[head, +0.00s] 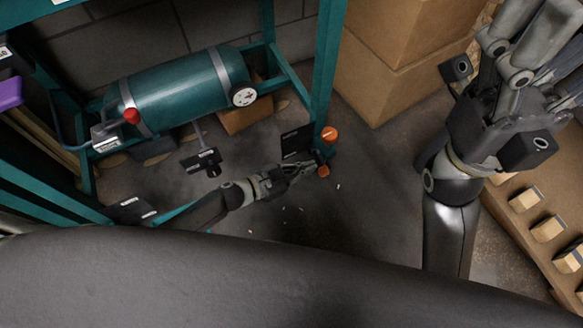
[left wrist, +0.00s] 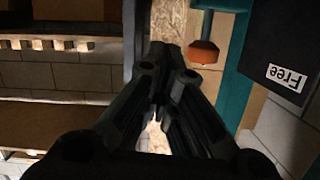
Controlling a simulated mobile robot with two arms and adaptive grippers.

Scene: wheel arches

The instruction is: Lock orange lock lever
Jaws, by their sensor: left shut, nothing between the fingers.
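Orange parts of the lock sit at the foot of the teal rack post. An upper round orange piece (head: 329,134) and a lower orange piece (head: 323,171) show in the head view. An orange piece also shows beside the teal post in the left wrist view (left wrist: 203,52). My left gripper (head: 310,167) is shut and empty, close beside the lower orange piece; I cannot tell if they touch. Its closed fingers show in the left wrist view (left wrist: 166,76), apart from the orange piece there. My right gripper (head: 530,45) is raised at the upper right, far from the lock.
A black sign reading "Free" (left wrist: 285,75) is by the post. A teal tank (head: 180,88) with a gauge lies in the rack. Cardboard boxes (head: 390,75) stand behind. A wooden rack with blocks (head: 525,200) is at right. Open floor (head: 370,200) lies between.

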